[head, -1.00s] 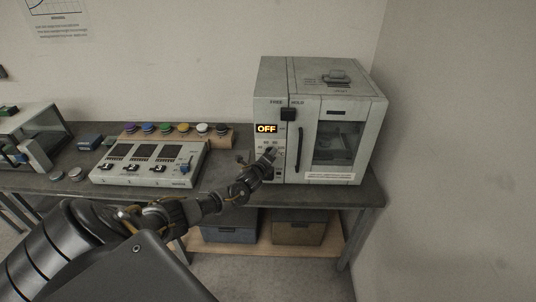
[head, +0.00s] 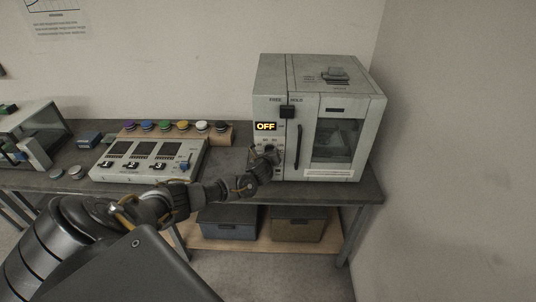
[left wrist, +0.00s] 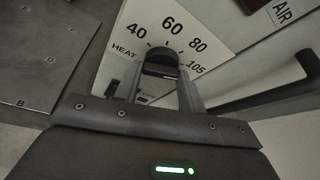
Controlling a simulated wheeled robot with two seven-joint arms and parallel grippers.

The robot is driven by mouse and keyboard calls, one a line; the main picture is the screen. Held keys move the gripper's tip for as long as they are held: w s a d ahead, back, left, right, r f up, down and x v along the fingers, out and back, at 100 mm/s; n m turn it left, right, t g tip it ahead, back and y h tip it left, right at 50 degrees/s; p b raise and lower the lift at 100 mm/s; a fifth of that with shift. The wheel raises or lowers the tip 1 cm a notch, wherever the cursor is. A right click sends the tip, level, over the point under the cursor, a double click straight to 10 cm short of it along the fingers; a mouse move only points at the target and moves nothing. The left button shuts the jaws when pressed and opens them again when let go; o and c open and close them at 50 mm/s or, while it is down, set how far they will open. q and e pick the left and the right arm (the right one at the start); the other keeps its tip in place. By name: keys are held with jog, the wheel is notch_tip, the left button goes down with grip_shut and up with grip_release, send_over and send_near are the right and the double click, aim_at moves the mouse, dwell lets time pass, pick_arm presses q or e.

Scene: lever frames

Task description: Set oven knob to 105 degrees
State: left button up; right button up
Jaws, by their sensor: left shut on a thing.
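The oven (head: 345,100) is a pale box at the right end of the bench, with a lit display (head: 265,127) reading OFF. My left gripper (head: 271,154) is at the lower part of its control panel. In the left wrist view the dark oven knob (left wrist: 161,60) sits between the two fingers of my left gripper (left wrist: 163,76), which is shut on it. The dial plate (left wrist: 190,22) around it reads HEAT, 40, 60, 80 and 105. The knob's pointer is not clear. My right gripper is not in view.
A dark vertical door handle (head: 298,147) is just right of the panel, and a dark slider (head: 287,112) is above. A control box (head: 150,158) with several switches stands on the bench to the left, before a row of coloured buttons (head: 181,126). A wall is at right.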

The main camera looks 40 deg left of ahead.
pick_arm(q)
jog(key=shift+f, duration=0.1)
dwell(0.3)
jog(key=o, duration=1)
jog(key=shift+b+v, duration=1.35)
jog(key=shift+v, duration=4.1)
